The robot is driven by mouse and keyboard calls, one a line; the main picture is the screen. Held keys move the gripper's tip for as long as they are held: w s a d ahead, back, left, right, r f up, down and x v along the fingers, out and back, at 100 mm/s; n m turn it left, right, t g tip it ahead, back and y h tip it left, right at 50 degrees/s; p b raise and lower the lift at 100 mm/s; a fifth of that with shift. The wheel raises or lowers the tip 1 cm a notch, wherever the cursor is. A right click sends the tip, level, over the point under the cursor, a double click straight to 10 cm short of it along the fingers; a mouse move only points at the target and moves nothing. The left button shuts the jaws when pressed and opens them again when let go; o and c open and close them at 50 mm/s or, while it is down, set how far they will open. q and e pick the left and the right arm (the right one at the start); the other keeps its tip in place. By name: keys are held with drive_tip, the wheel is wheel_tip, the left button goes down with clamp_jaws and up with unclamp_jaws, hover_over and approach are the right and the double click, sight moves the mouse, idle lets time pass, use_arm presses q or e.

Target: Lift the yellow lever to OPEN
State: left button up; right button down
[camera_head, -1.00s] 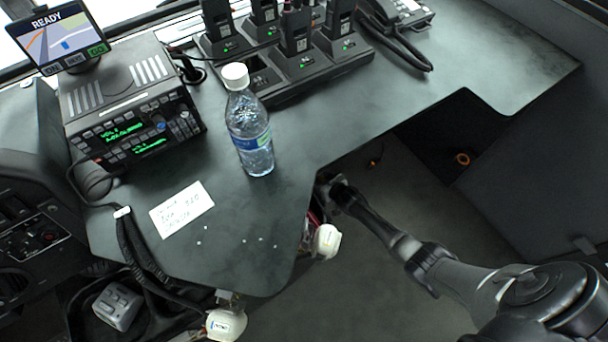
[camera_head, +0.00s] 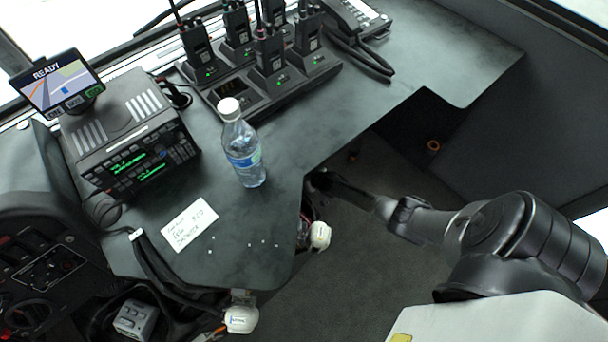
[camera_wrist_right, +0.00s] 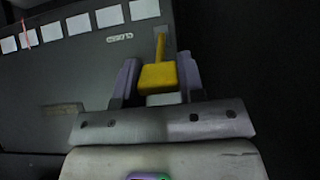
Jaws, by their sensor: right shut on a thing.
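The yellow lever (camera_wrist_right: 158,76) shows in the right wrist view, with a thick yellow grip and a thin stem pointing up toward a grey panel (camera_wrist_right: 85,75). My right gripper (camera_wrist_right: 158,88) is shut on the grip, one finger on each side of it. In the head view my right gripper (camera_head: 320,181) is a dark shape at the edge of the desk, and the lever cannot be made out there. No OPEN marking is readable. My left gripper is not in view.
The desk (camera_head: 340,110) holds a water bottle (camera_head: 243,150), a note card (camera_head: 189,225), a radio unit (camera_head: 130,140) and a charger rack (camera_head: 270,85) with handheld radios. White-capped parts (camera_head: 319,236) hang at the desk's edge. Pale labels (camera_wrist_right: 108,16) line the panel.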

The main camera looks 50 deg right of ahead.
drive_tip(key=c, duration=0.7)
unclamp_jaws()
drive_tip(key=shift+p+v, duration=3)
drive_tip(key=shift+v, duration=3.95)
drive_tip(key=shift+w, duration=0.1)
